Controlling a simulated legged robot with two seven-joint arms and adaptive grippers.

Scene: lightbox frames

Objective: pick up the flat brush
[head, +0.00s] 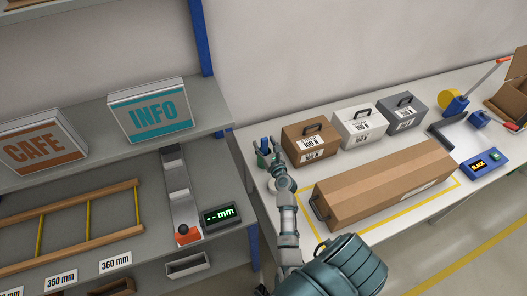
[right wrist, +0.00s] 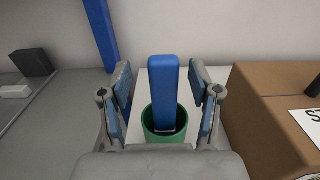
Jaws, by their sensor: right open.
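In the right wrist view a flat blue handle (right wrist: 163,90), which looks like the flat brush, stands upright in a green cup (right wrist: 165,130). Its lower end is hidden inside the cup. My right gripper (right wrist: 160,85) is open, with one blue-padded finger on each side of the handle and a gap on both sides. In the head view my right gripper (head: 268,146) is at the left end of the white table, over the cup, which is mostly hidden. My left gripper is not in view.
A brown case (head: 308,143) stands close to the right of the cup, with white (head: 360,128) and grey (head: 402,112) cases beyond. A long carton (head: 385,185) lies in front. A grey bench (head: 150,215) and a blue post (right wrist: 101,35) are on the left.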

